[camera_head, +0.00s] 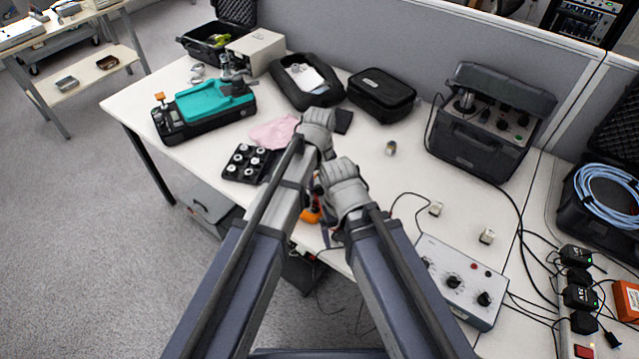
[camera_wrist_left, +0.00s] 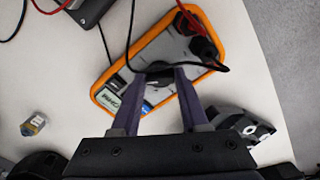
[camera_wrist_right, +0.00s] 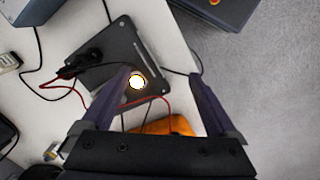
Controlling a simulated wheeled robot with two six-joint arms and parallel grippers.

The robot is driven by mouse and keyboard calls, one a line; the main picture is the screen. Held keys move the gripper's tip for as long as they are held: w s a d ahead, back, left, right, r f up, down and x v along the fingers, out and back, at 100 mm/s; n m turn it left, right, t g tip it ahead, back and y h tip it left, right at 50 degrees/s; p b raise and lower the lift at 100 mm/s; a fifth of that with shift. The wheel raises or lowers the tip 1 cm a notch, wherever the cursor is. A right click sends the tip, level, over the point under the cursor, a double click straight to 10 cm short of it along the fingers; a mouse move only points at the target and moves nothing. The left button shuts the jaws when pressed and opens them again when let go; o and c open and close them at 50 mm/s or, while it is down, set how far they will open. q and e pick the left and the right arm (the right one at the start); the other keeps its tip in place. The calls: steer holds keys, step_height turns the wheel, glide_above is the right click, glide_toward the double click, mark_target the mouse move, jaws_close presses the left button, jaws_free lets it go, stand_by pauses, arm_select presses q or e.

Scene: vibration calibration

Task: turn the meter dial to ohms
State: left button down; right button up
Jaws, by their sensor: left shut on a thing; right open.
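The orange-edged meter (camera_wrist_left: 201,74) lies on the table in the left wrist view, with a grey face and a lit screen (camera_wrist_left: 112,96). My left gripper (camera_wrist_left: 160,73) has its fingers on both sides of the black dial (camera_wrist_left: 158,79) and is shut on it. The dial's markings are too small to read. Black and red leads plug into the meter's upper end. In the head view a bit of the orange meter (camera_head: 311,213) shows between my arms. My right gripper (camera_wrist_right: 162,77) is open and empty, above a dark grey plate (camera_wrist_right: 120,62) with a bright round spot.
A control box with knobs (camera_head: 462,283) stands at the right front. A black tray of white-topped pieces (camera_head: 246,163) and a teal device (camera_head: 205,106) stand at the left. Loose cables run near the meter. Both my grippers are close together.

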mark_target(319, 187)
arm_select(q)
steer(key=shift+m, duration=0.6)
steer(key=shift+c, duration=2.1)
jaws_free()
step_height(319, 187, up, 8)
steer(key=p, duration=0.8)
steer(key=shift+f, duration=0.1)
arm_select(e)
step_height(319, 187, up, 8)
arm_select(q)
steer(key=shift+f, duration=0.1)
arm_select(e)
steer(key=shift+f, duration=0.15)
